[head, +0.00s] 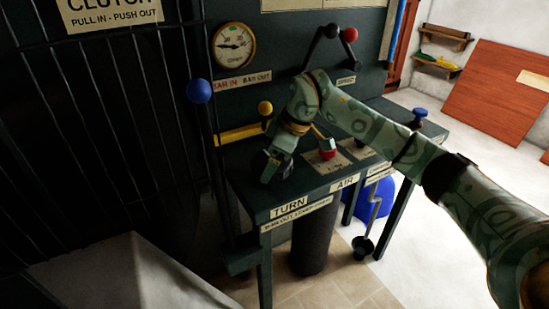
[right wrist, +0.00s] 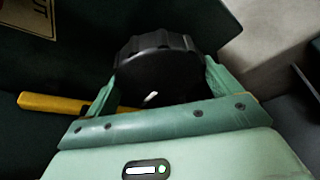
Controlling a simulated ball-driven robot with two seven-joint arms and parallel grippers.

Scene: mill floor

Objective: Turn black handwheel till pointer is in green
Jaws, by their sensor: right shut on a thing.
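The black handwheel (right wrist: 155,62) has a ridged rim and sits between the two green fingers of my right gripper (right wrist: 160,88) in the right wrist view. The fingers press on its opposite sides, so the gripper is shut on it. In the head view my right gripper (head: 272,172) is low over the left part of the bench and largely hides the handwheel. The round gauge (head: 234,45) with a brass rim and pale face is on the dark panel above. My left gripper is out of view.
A blue-knobbed lever (head: 199,91) and a yellow-knobbed lever (head: 265,107) stand left of and behind my right gripper. A red button (head: 327,153) is to its right. A yellow bar (right wrist: 50,104) passes close by. Black railings (head: 100,130) fill the left.

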